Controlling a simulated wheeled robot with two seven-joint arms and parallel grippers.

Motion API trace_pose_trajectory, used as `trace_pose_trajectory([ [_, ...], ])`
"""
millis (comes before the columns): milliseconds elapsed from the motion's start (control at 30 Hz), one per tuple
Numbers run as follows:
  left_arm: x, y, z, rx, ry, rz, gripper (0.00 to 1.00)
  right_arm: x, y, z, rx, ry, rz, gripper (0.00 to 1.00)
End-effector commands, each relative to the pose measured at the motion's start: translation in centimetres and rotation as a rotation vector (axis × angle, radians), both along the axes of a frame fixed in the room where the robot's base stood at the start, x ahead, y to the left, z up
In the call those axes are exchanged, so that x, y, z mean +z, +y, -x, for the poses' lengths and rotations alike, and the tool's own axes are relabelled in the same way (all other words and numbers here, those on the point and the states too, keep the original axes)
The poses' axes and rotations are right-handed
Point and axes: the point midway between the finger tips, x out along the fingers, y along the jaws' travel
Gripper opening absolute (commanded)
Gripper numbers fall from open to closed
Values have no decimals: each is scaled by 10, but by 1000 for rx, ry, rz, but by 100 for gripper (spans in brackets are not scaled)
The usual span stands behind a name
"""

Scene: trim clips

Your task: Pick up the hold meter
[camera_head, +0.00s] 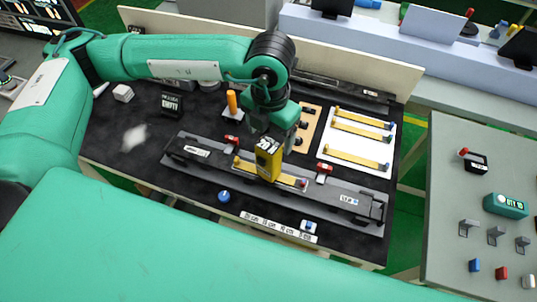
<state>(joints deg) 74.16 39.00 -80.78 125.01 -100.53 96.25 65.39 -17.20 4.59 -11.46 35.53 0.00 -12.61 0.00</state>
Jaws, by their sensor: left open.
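A yellow box with a dark label, which looks like the hold meter (268,160), stands upright in the middle of the dark fixture (335,190). It is over a yellow trim strip (245,166) that lies along the fixture. My left gripper (274,132) reaches down from above, open, with its fingers right at the top of the yellow box. The arm partly hides the fingers, and I cannot tell whether they touch the box. My right gripper is not in view.
Red clamps (324,169) flank the strip. A white board with several yellow strips (355,165) lies to the right. An orange-handled tool (232,102), a small black sign (172,102) and a blue knob (224,196) stand nearby. A grey side table (450,200) is at far right.

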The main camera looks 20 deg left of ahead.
Motion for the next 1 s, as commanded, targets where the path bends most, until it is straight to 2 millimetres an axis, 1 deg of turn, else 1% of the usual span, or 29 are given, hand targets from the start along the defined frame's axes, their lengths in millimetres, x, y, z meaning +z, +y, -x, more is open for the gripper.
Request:
trace_pose_trajectory([
  [33,-5,0,0,1,2,0,76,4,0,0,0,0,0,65],
  [100,-12,0,0,0,1,1,76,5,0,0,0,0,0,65],
  [233,-18,0,0,-1,0,1,76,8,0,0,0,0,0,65],
  [367,-27,2,2,-1,3,0,76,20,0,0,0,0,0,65],
  [500,-44,4,3,0,4,0,76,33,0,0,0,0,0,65],
  [600,-59,4,2,0,3,0,76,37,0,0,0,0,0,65],
  [700,-67,4,2,0,2,2,76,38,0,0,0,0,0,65],
  [933,-69,4,2,-1,1,2,76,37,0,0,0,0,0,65],
  [1000,-69,4,2,-1,1,2,63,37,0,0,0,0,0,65],
])
